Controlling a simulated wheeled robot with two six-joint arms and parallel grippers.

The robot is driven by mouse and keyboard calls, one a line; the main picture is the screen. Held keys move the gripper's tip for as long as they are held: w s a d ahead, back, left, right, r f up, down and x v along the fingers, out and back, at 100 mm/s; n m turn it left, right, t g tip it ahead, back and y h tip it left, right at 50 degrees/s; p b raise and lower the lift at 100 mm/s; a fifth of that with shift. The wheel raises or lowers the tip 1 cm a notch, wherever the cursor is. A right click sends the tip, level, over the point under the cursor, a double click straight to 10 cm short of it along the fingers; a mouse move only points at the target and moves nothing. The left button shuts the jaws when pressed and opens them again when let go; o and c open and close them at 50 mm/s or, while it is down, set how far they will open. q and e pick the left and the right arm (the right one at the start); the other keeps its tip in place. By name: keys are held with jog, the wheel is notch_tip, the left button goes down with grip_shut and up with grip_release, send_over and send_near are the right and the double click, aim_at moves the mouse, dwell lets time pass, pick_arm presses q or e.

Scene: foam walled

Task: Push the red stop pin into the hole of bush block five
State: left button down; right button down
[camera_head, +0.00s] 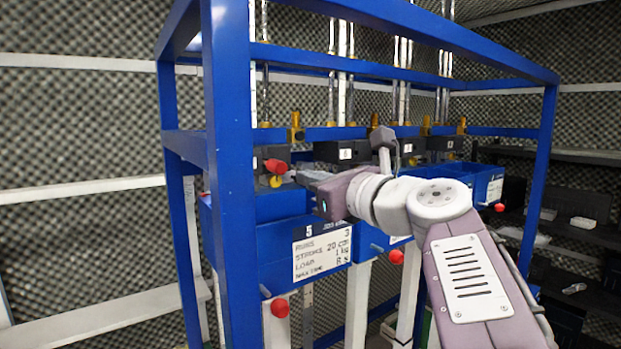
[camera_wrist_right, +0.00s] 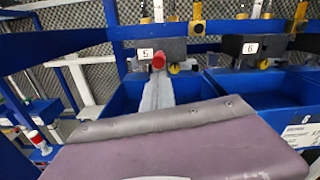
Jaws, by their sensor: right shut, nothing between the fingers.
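The red stop pin (camera_head: 276,166) shows its red head at the front of bush block five, just right of the near blue post. It also shows in the right wrist view (camera_wrist_right: 158,62). Bush block five (camera_wrist_right: 140,55) is a dark block with a white "5" label; in the head view the post hides much of it. How deep the pin sits is hidden. My right gripper (camera_head: 294,176) is shut and empty, its tips close to the red head; in the wrist view its grey fingers (camera_wrist_right: 158,88) point at it. I cannot tell whether they touch. My left gripper is not in view.
A blue frame (camera_head: 230,150) surrounds the stations. A blue bin marked 5 (camera_head: 275,245) lies below the arm. A yellow knob (camera_head: 276,181) sits just under the pin. Block six (camera_head: 340,152) stands to the right. Red-ended rods (camera_head: 280,307) stick out below the bins.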

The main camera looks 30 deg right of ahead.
aim_at(284, 171)
jog(key=w, duration=0.1)
jog(key=w+p, duration=0.1)
jog(key=w, duration=0.3)
jog(key=shift+a, duration=0.3)
jog(key=shift+w+a, duration=0.1)
jog(key=shift+w, duration=0.5)
jog(key=shift+s, duration=0.15)
jog(key=shift+p, duration=0.3)
jog(key=shift+w, duration=0.45)
